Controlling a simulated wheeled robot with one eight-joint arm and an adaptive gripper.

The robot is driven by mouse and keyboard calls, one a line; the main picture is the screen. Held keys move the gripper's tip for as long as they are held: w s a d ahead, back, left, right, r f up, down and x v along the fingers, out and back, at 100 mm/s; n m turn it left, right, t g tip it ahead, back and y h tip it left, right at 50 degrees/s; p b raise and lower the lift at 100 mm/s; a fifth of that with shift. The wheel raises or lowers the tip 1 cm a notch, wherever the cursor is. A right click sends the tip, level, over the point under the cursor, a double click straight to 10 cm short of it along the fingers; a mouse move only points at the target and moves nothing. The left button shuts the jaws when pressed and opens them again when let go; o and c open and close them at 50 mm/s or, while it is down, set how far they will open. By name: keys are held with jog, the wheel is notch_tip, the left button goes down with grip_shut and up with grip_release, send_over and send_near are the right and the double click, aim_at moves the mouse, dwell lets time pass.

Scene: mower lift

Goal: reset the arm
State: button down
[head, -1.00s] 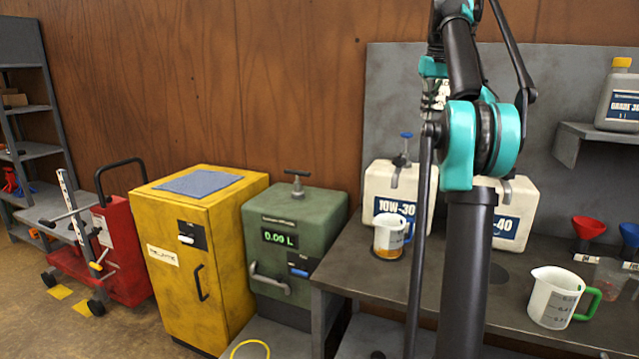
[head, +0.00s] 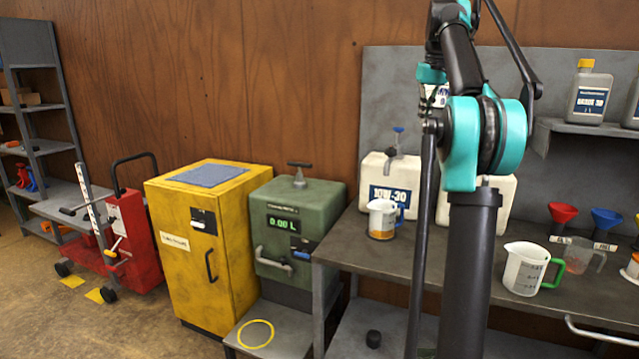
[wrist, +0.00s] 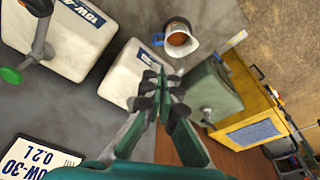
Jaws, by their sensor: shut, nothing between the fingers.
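My arm (head: 480,150) stands upright in the right half of the head view, teal and black, in front of the workbench. My gripper (wrist: 160,92) shows in the wrist view with its dark fingertips together and nothing between them. It is up above the bench, apart from the things below it.
On the bench (head: 345,250) stand white canisters (head: 388,178), a blue-handled jug (head: 382,218) with amber liquid and a green-handled jug (head: 525,270). Left are a green dispenser (head: 295,215), yellow cabinet (head: 215,230) and red wheeled unit (head: 130,235).

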jog(key=s+a+f, duration=0.3)
jog(key=f, duration=0.5)
jog(key=s+a+f+t, duration=0.15)
jog(key=s+f, duration=0.25)
jog(key=f, duration=0.4)
jog(key=s+a+f+g, duration=0.1)
jog(key=s+a+f, duration=0.2)
jog(key=f, duration=0.5)
jog(key=s+a+f, duration=0.2)
jog(key=s+f, duration=1)
jog(key=s, duration=0.1)
jog(key=s+a+f+m+t, duration=0.1)
jog(key=s+a+f, duration=0.2)
jog(key=s+f, duration=1)
jog(key=shift+s, duration=0.15)
jog(key=shift+a+r, duration=0.1)
